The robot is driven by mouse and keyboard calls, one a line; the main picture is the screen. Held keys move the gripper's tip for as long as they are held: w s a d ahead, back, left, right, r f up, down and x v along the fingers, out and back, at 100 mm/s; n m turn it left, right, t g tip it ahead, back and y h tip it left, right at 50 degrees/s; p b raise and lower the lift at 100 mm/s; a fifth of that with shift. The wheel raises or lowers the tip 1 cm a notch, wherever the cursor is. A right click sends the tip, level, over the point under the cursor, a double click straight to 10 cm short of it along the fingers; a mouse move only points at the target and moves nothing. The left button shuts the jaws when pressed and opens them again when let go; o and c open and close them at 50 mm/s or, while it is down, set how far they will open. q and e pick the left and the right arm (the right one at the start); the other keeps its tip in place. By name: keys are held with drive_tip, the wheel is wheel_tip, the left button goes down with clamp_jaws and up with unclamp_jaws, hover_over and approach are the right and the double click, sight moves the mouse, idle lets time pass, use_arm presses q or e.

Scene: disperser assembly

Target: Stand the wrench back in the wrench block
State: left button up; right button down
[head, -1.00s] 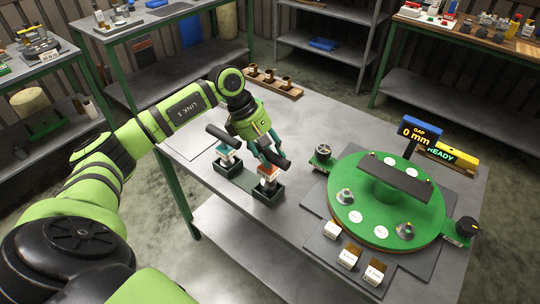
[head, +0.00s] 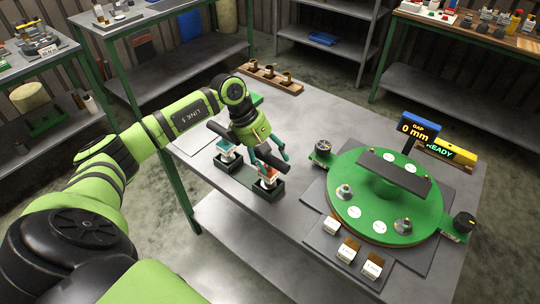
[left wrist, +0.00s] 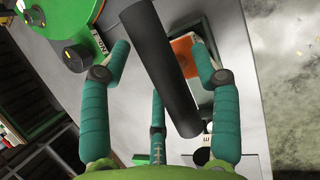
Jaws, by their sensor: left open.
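In the left wrist view the black handle (left wrist: 160,62) runs between my spread fingers (left wrist: 160,48), with a gap on both sides. The orange part (left wrist: 183,52) shows behind it. How deep the wrench sits is hard to tell. My right gripper is out of view.
A green round turntable (head: 355,215) with a dark bar and small parts stands to the right, beside a gap display (head: 417,130). Small white-labelled blocks (head: 347,250) lie at its front. A wooden holder (head: 270,80) is at the back edge.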

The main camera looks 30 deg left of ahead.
use_arm(q)
drive_tip(key=shift+r, duration=0.15)
drive_tip(key=shift+a+r, duration=0.15)
drive_tip(key=b+v, duration=0.4)
drive_tip(key=v, duration=0.7)
drive_tip(key=shift+r, duration=0.3)
drive_tip(key=shift+a, duration=0.1)
